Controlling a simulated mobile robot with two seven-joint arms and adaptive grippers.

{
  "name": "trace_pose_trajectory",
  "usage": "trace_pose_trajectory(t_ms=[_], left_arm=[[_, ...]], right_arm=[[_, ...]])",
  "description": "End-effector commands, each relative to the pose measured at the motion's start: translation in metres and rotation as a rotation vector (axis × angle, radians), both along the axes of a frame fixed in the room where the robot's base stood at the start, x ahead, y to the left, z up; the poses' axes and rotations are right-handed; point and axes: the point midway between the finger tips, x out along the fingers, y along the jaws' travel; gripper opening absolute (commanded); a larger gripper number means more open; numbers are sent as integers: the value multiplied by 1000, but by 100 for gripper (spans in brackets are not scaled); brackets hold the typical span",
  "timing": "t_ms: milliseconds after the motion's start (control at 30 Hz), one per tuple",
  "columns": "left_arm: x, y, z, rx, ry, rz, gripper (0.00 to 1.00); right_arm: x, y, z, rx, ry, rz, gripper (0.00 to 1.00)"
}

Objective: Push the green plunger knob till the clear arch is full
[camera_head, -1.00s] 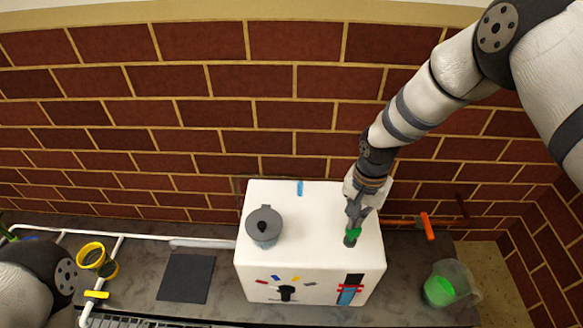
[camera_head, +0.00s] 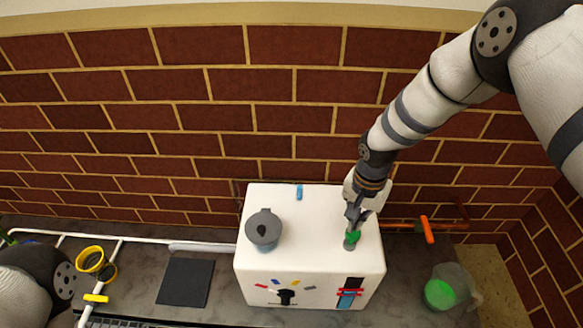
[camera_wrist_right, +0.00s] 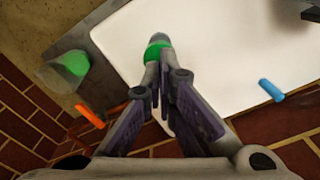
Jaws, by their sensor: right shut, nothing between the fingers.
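The green plunger knob (camera_head: 353,237) is on the right part of the white box's top (camera_head: 310,215), partly hidden by my right gripper (camera_head: 354,217). That gripper is shut and empty, its fingertips at the knob. The knob also shows in the right wrist view (camera_wrist_right: 157,50), just beyond the fingertips (camera_wrist_right: 164,62). They look touching or nearly so; I cannot tell how far the knob is pressed. I cannot clearly make out the clear arch or its fill. Part of my left arm shows at the lower left, its gripper out of view.
A grey-lidded container (camera_head: 264,230) and a small blue piece (camera_head: 299,191) are on the box. A clear jug with green contents (camera_head: 440,293) stands right of it, and an orange-handled pipe (camera_head: 427,229) runs behind. A dark mat (camera_head: 185,282), white pipes and yellow ring (camera_head: 90,259) lie left.

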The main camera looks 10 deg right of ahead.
Motion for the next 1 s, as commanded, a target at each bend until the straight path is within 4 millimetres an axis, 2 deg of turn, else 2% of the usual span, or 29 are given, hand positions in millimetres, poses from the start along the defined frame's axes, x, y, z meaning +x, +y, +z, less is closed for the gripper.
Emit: trace_pose_trajectory(t_ms=[333,1000], left_arm=[[0,0,-1,0,1,0,40],[-6,0,-13,0,18,0,40]], right_arm=[[0,0,-2,-1,1,0,0],[0,0,-29,0,0,0,0]])
